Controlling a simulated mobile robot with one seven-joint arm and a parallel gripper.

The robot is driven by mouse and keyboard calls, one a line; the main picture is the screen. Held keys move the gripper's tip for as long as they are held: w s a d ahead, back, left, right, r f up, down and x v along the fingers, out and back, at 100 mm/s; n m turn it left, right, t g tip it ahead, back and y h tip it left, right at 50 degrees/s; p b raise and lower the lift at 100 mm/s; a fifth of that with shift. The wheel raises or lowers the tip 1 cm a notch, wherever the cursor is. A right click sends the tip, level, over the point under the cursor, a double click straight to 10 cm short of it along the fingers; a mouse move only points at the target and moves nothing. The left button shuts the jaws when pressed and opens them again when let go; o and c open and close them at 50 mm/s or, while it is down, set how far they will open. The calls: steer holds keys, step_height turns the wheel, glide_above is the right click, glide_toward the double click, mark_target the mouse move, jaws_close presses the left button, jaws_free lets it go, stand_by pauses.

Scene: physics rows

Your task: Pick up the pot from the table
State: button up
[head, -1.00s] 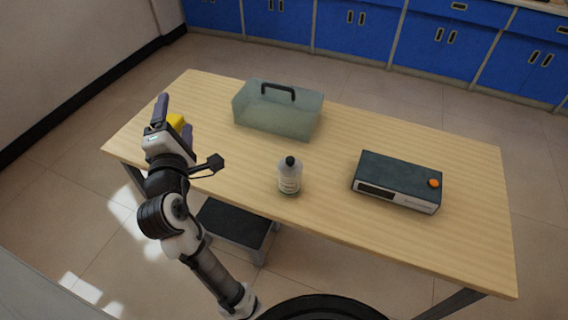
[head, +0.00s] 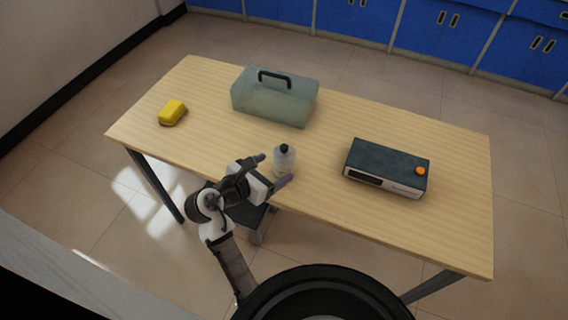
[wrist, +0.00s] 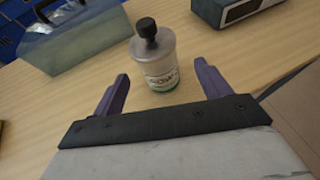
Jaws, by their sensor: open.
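The only pot-like thing on the table (head: 230,150) is a pale bottle-shaped container (head: 284,163) with a black cap and a label. It stands upright near the table's front edge. It also shows in the wrist view (wrist: 160,68), ahead of my fingers and roughly centred between them. My gripper (head: 276,169) is open and empty, with its two purple fingers pointing toward the container from the front left. In the wrist view, the fingers of my gripper (wrist: 161,76) appear on either side of the container's lower part. I cannot tell whether either touches it.
A translucent grey-green box (head: 272,103) with a black handle stands behind the container. A dark device (head: 385,168) with an orange knob lies to the right. A yellow block (head: 172,112) lies at the left. A dark stool (head: 246,216) is under the front edge.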

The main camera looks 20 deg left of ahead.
mark_target(277, 164)
steer(key=shift+p+x, duration=0.5)
steer(key=shift+x, duration=2.45)
steer(key=shift+w+a+r, duration=0.1)
steer(key=shift+r, duration=0.05)
steer(key=c, duration=1.3)
steer(key=shift+o, duration=0.2)
steer(key=shift+r, duration=0.1)
